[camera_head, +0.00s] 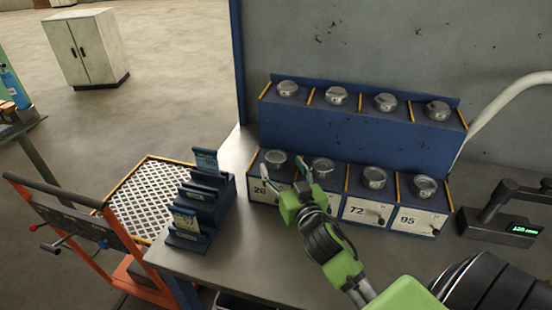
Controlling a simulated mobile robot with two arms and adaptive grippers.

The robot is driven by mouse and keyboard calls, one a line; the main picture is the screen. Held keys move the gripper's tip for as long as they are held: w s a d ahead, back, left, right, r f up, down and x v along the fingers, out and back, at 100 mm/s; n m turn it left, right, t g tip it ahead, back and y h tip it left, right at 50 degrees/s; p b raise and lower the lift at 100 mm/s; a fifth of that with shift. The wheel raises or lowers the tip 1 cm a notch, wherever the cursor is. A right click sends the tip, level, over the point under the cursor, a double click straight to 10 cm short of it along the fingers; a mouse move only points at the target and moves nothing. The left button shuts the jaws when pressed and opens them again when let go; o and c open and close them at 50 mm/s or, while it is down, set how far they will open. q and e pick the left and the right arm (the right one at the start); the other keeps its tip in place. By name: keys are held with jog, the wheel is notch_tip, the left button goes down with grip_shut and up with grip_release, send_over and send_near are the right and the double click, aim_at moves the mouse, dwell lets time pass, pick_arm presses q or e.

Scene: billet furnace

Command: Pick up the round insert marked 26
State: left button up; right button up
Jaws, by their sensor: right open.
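A blue two-step rack (350,128) stands on the grey workbench. Its lower row has white number labels on the front. The round metal insert marked 26 (276,157) sits in the leftmost lower bay, above the label reading 26, which is partly covered. My right gripper (302,172) is open, with nothing seen between its fingers. It is just right of the 26 insert, in front of the second lower insert (322,166), and hides that bay's label. Whether it touches the rack I cannot tell. My left gripper is out of view.
Inserts marked 72 (374,177) and 95 (424,186) sit to the right; several unlabelled ones fill the upper row. A blue card holder (203,208) stands left of the rack, a scale-like device (508,222) right. An orange cart (112,240) stands beside the bench.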

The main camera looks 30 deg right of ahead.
aim_at(274, 151)
jog(key=shift+w+r+p, duration=0.25)
jog(key=shift+w+p, duration=0.05)
jog(key=shift+w, duration=0.1)
jog(key=p+x, duration=0.1)
jog(key=x, duration=0.2)
jog(key=shift+w, duration=0.25)
jog(key=shift+w+d+f, duration=0.2)
jog(key=shift+w, duration=0.25)
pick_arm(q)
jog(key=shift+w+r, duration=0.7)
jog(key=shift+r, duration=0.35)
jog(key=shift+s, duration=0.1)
pick_arm(e)
jog(key=shift+s, duration=0.1)
jog(key=shift+c, duration=1.1)
jog(key=c, duration=1.3)
jog(key=shift+r, duration=0.15)
grip_shut()
